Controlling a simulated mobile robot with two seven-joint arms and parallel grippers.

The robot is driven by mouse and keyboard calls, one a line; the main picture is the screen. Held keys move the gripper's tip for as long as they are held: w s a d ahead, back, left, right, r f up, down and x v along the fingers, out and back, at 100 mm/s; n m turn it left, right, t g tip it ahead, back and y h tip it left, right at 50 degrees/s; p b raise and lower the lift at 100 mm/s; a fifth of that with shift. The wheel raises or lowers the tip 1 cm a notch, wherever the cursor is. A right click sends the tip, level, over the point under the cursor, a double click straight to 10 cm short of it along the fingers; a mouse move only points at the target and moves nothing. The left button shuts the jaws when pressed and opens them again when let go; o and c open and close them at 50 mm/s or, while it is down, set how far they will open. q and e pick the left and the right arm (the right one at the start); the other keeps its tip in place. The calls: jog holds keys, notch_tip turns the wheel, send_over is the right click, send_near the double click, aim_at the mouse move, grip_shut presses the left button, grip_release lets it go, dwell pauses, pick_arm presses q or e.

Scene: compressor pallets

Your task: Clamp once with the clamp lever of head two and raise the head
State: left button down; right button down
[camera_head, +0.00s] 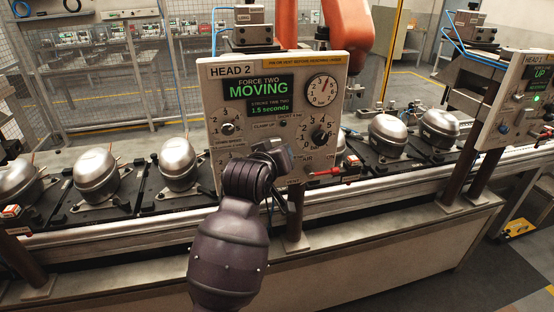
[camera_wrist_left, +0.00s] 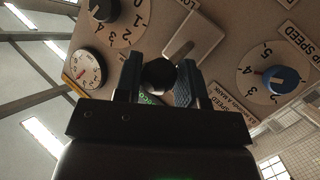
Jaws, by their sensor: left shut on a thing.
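The head two panel (camera_head: 215,100) stands in front of me, its display (camera_head: 258,92) reading "FORCE TWO MOVING" and "STROKE TIME TWO 1.5 seconds". My left gripper (camera_head: 274,155) is up against the lower middle of the panel and hides part of it. In the left wrist view, my left gripper (camera_wrist_left: 158,82) has its two fingers on either side of a round black knob (camera_wrist_left: 158,73), shut on it. This appears to be the clamp lever's knob, beside a pale slotted plate (camera_wrist_left: 195,40). The lever's shaft is hidden. My right gripper is not in view.
The panel carries a pressure gauge (camera_head: 322,90), a dial (camera_head: 321,136) and a red lever (camera_head: 325,172). Silver compressors (camera_head: 179,163) sit on pallets along the conveyor behind. Another head panel (camera_head: 524,95), reading "UP", stands at the right. An orange robot arm (camera_head: 347,30) is behind the panel.

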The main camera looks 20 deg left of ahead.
pick_arm(q)
jog(key=shift+w+d+r, duration=0.1)
jog(key=shift+r, duration=0.2)
jog(key=c, duration=1.2)
grip_release()
jog(key=o, duration=0.4)
jog(key=shift+w+d+f, duration=0.1)
jog(key=shift+s, duration=0.25)
jog(key=b+v, duration=0.1)
jog(key=v, duration=0.9)
jog(key=shift+s+r, duration=0.15)
jog(key=shift+r, duration=0.05)
